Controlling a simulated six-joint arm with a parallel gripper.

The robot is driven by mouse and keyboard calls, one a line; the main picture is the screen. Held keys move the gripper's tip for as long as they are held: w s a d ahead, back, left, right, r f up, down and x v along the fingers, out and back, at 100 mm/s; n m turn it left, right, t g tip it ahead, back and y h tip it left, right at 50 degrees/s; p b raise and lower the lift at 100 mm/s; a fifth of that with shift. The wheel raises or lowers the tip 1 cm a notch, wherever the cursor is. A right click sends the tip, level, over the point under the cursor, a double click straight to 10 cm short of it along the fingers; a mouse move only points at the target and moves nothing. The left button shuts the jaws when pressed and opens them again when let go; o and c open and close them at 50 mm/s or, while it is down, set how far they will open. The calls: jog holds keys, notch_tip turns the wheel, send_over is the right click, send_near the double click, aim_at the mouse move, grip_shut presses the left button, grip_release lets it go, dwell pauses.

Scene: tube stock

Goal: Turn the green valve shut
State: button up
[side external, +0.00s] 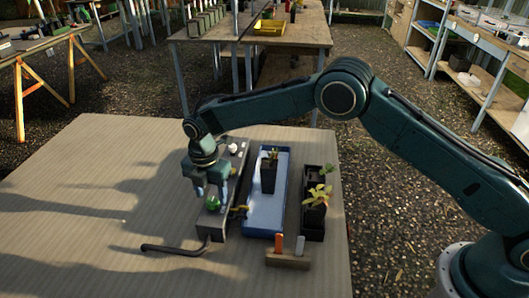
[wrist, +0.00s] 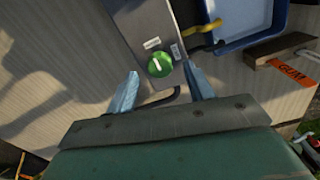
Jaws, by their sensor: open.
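The green valve (wrist: 160,64) is a round knob with a pale bar mark across its top. It sits near the end of a grey metal box, with small labels beside it, and also shows in the side external view (side external: 213,203). My gripper (wrist: 163,84) is open, its two pale blue fingers spread wide. In the wrist view the knob lies between and slightly beyond the fingertips. In the side external view my gripper (side external: 210,195) is pointed down above the knob. I cannot tell whether either finger touches it.
A blue tray (side external: 283,170) with a potted plant (side external: 269,172) stands right of the grey box (side external: 233,170). A dark planter (side external: 314,222) stands further right. A dark hose (side external: 172,250) and a wooden label holder (side external: 287,260) lie in front. The table's left side is clear.

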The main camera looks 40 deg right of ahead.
jog(key=shift+f, duration=1)
jog(key=shift+c, duration=0.2)
jog(key=c, duration=0.9)
jog(key=shift+c, duration=0.2)
